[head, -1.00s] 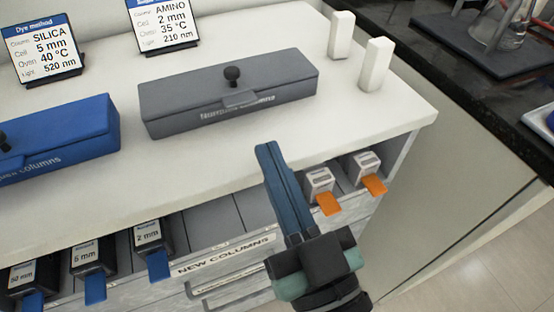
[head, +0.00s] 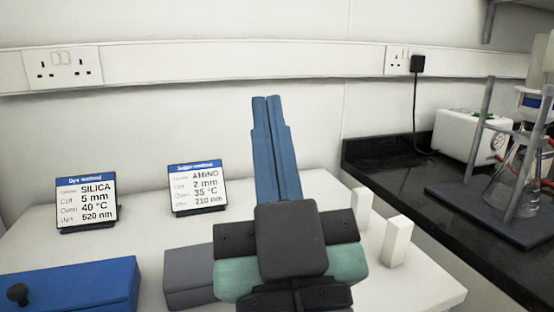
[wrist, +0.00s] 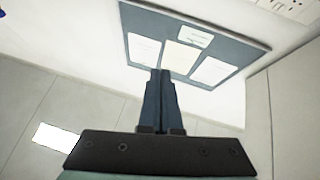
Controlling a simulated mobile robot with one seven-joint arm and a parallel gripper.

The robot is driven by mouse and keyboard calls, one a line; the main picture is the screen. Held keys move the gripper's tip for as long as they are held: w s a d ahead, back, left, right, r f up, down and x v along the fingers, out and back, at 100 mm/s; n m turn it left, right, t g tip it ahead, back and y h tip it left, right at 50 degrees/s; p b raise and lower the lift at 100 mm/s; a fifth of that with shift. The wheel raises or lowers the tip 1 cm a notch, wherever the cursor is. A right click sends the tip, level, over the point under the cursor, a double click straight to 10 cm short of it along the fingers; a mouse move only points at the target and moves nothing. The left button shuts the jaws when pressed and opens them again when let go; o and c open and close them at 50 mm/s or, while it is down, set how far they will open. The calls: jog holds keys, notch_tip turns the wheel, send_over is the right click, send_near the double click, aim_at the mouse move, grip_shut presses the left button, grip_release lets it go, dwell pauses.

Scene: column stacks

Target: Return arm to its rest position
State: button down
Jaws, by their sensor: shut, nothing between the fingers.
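My gripper (head: 267,100) is raised above the white bench top in the head view, its two long blue fingers pointing up and lying side by side, shut with nothing between them. My gripper and wrist hide most of the grey box (head: 190,278) in the head view.
A blue box (head: 80,285) with a dark knob sits at the front left. The SILICA card (head: 86,202) and AMINO card (head: 197,189) stand behind. Two white blocks (head: 397,241) stand at right. A black counter (head: 400,180) holds a stand with glassware (head: 525,180).

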jog(key=s+r+m+t+h+p, duration=0.1)
jog(key=r+h+p, duration=0.1)
jog(key=r+p, duration=1.3)
jog(key=s+r+m+t+h+p, duration=0.1)
jog(key=s+r+h+p, duration=0.1)
jog(key=r+p, duration=1.4)
notch_tip(320, 180, up, 8)
jog(key=shift+d+r+m+t, duration=0.25)
jog(key=shift+m+t, duration=0.05)
jog(key=shift+m, duration=0.1)
jog(key=shift+d, duration=0.1)
